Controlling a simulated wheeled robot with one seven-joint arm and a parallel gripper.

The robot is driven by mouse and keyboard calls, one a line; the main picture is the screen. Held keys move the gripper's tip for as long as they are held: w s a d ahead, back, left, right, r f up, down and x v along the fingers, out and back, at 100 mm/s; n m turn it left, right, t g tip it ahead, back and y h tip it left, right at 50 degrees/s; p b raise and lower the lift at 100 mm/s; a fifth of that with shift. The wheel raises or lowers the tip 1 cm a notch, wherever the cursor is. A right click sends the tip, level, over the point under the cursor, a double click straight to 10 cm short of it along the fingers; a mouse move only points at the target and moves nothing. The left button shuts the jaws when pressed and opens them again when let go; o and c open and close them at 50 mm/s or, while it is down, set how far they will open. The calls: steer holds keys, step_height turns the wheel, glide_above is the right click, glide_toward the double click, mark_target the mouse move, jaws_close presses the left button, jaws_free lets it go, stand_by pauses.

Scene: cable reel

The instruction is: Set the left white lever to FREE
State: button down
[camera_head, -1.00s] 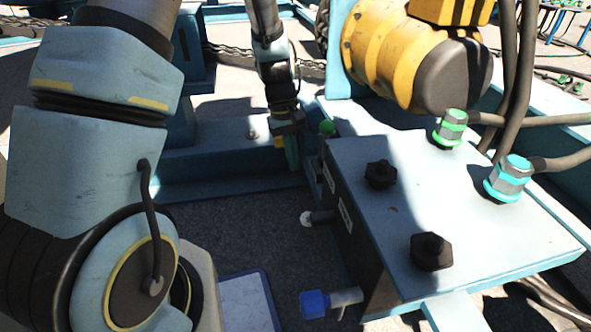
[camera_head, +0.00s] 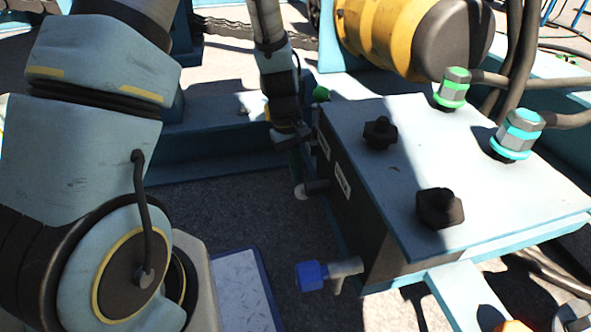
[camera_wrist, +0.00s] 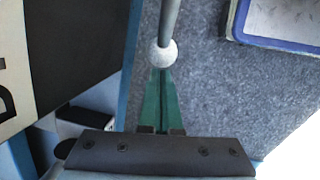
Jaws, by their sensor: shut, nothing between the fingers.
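A white ball-ended lever (camera_head: 301,191) sticks out on a grey rod from the dark side face of the control box (camera_head: 460,180). The white ball (camera_wrist: 163,55) and its rod also show in the wrist view. My gripper (camera_head: 296,165) is beside that side face, just beyond the ball in the head view. Its green fingers (camera_wrist: 162,90) are shut and empty, with their tips right at the ball's edge; I cannot tell whether they touch. A white label (camera_head: 342,180) is beside the lever; its text is unreadable. Only one white-ended lever shows.
A blue-ended handle (camera_head: 312,275) projects from the box nearer the camera. A green knob (camera_head: 321,93) is at the far end. Black knobs (camera_head: 438,207) and cable glands (camera_head: 515,132) stand on top. Bare floor (camera_head: 225,210) lies left of the box.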

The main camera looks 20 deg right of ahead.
steer(key=shift+f+p, duration=0.15)
steer(key=shift+p, duration=0.25)
steer(key=f+g+p, duration=0.1)
steer(key=s+g+p, duration=0.1)
steer(key=p, duration=0.1)
steer(key=shift+s+a+f+g, duration=0.1)
steer(key=shift+s+f+g, duration=0.1)
steer(key=shift+f+g, duration=0.2)
steer(key=s+f+g+p, duration=0.1)
steer(key=g, duration=0.1)
steer(key=s+f+g+p, duration=0.2)
steer(key=shift+s+a+f+n+g+y, duration=0.15)
steer(key=shift+a+f+n+g+y, duration=0.05)
steer(key=shift+n+g+y, duration=0.1)
steer(key=s+a+f+g+b, duration=0.1)
steer(key=s+g, duration=0.6)
steer(key=s, duration=0.1)
steer(key=shift+s+n+b, duration=0.15)
steer(key=shift+n+b, duration=0.15)
steer(key=shift+b, duration=0.05)
steer(key=w, duration=1)
steer(key=shift+w+r+p, duration=0.35)
steer(key=shift+w+p, duration=0.05)
steer(key=shift+p, duration=0.05)
